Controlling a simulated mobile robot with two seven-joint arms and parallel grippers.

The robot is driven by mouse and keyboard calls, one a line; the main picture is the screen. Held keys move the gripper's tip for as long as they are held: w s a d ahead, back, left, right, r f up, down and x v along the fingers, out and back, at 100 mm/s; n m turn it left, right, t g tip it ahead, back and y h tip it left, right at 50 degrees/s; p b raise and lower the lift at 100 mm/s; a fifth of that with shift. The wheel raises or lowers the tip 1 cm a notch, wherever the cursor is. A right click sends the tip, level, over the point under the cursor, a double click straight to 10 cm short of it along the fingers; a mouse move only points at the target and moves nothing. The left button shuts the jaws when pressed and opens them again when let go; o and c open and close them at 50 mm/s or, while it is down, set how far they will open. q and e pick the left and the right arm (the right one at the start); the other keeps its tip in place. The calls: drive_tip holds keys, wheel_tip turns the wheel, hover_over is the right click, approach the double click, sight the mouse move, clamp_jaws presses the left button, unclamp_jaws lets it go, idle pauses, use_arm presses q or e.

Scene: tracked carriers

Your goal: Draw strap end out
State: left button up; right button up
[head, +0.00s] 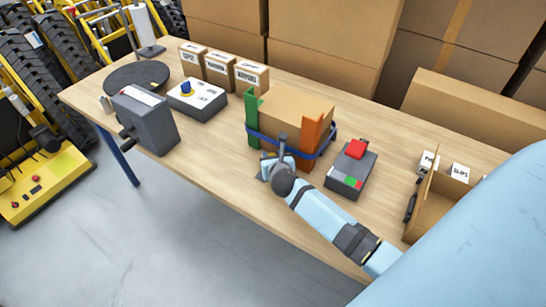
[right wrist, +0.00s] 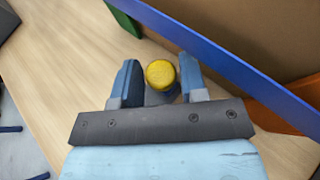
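A cardboard box (head: 292,105) stands on the table with a green corner guard (head: 252,117) and an orange corner guard (head: 312,140). A blue strap (head: 323,149) runs around them; it also crosses the right wrist view (right wrist: 235,65). My right gripper (head: 277,161) is low at the box's front, near an upright grey part (head: 283,142). In the right wrist view its two fingers (right wrist: 159,82) are apart. A yellow round knob (right wrist: 160,74) shows between them, with narrow gaps at its sides. I cannot make out a loose strap end. My left gripper is not in view.
A grey device with a red button (head: 355,149) stands right of the box, near my right arm. An open carton (head: 427,205) is farther right. A grey crank unit (head: 146,122) and a control box (head: 197,102) stand left. Bare wood lies between.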

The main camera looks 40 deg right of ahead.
sight(262, 180)
clamp_jaws()
drive_tip(key=a, duration=0.2)
drive_tip(key=s+a+p, duration=0.1)
drive_tip(key=s+a, duration=0.1)
drive_tip(key=a, duration=0.1)
drive_tip(key=shift+s+a+p, duration=0.15)
drive_tip(key=shift+a+p, duration=0.15)
drive_tip(key=shift+p, duration=0.1)
drive_tip(key=shift+a+f, duration=0.1)
drive_tip(key=shift+a, duration=0.05)
unclamp_jaws()
drive_tip(key=shift+s+a, duration=0.1)
drive_tip(key=v, duration=1.2)
